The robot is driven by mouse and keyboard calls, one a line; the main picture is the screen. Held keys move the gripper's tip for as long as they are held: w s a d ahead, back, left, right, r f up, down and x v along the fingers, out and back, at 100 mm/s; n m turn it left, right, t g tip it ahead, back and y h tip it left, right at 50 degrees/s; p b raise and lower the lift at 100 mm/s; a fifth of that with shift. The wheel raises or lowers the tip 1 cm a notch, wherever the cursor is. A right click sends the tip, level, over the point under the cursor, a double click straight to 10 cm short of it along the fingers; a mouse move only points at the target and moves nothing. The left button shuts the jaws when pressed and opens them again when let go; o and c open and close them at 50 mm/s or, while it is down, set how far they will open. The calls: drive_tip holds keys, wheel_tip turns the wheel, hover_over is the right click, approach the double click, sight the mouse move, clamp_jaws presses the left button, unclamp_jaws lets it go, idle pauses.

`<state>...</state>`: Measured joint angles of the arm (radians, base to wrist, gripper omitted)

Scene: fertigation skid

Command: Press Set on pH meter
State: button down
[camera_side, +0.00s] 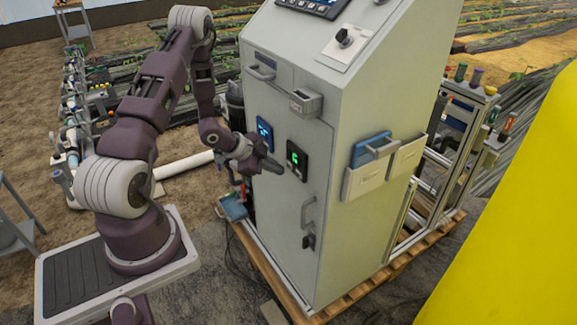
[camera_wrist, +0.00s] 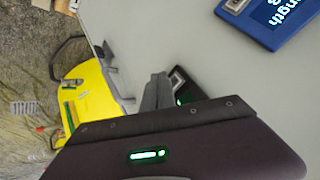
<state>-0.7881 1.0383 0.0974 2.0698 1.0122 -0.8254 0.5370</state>
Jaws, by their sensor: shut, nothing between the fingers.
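Two small panel meters sit on the front of the grey cabinet (camera_side: 330,110). One is black with a green lit digit (camera_side: 297,160); the other has a blue display (camera_side: 265,133) and stands to its left. The side view does not let me read which is the pH meter. My gripper (camera_side: 279,168) is shut and empty, its tips close to the black meter's left edge; contact cannot be told. In the wrist view, my gripper (camera_wrist: 157,92) partly covers the black meter (camera_wrist: 180,79), and its Set button cannot be made out.
A door handle (camera_side: 308,211) and a latch (camera_side: 309,241) project below the meters. A small open bin (camera_side: 305,103) and a drawer handle (camera_side: 262,72) project above. A yellow object (camera_wrist: 90,92) lies beyond the cabinet edge in the wrist view.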

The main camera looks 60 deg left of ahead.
drive_tip(key=shift+w, duration=0.4)
drive_tip(key=shift+w, duration=0.35)
idle(0.7)
drive_tip(key=shift+s, duration=0.75)
drive_tip(key=s, duration=0.5)
idle(0.5)
